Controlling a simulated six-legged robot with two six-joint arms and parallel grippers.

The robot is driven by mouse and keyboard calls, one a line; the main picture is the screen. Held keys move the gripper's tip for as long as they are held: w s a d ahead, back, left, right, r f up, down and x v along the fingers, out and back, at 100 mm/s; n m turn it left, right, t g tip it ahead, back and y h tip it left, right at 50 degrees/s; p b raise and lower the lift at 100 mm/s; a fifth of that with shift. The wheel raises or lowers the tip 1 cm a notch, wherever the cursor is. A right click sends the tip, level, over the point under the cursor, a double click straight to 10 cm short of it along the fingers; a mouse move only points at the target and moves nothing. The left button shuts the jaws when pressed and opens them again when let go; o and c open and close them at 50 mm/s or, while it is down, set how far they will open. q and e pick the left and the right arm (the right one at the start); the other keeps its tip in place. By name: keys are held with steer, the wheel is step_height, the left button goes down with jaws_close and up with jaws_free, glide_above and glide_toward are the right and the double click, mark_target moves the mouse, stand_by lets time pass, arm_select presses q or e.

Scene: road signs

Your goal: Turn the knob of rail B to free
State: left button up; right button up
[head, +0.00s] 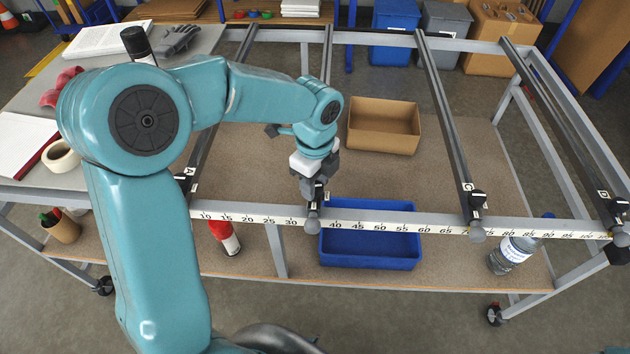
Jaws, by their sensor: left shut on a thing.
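My left gripper (313,188) reaches down over the front end of rail B (327,65), by the ruler's 30–40 stretch. It is shut on the knob of rail B, which its fingers mostly hide, so I cannot tell how the knob is turned. A round grey end (312,224) shows just below the fingers, in front of the ruler strip (380,217). My right gripper is not in view.
Rail A is partly behind my left arm. Rail C (448,120) and rail D (565,125) run to the right, with dark clamps at the front. Below are a cardboard box (384,126), a blue tray (370,250), a red-capped bottle (225,238) and a water bottle (512,252).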

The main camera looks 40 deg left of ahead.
arm_select(q)
steer(key=n+b, duration=0.1)
steer(key=n, duration=0.3)
steer(key=shift+n, duration=0.3)
steer(key=n, duration=0.3)
steer(key=shift+n+b, duration=0.3)
steer(key=shift+b, duration=0.1)
steer(key=n, duration=0.3)
steer(key=shift+n+b, duration=0.3)
steer(key=shift+b, duration=0.1)
steer(key=shift+n+b, duration=0.3)
steer(key=shift+n, duration=1.5)
steer(key=o, duration=1.1)
steer(key=shift+c, duration=0.2)
step_height(320, 180, up, 16)
steer(key=p, duration=0.1)
steer(key=shift+r, duration=0.2)
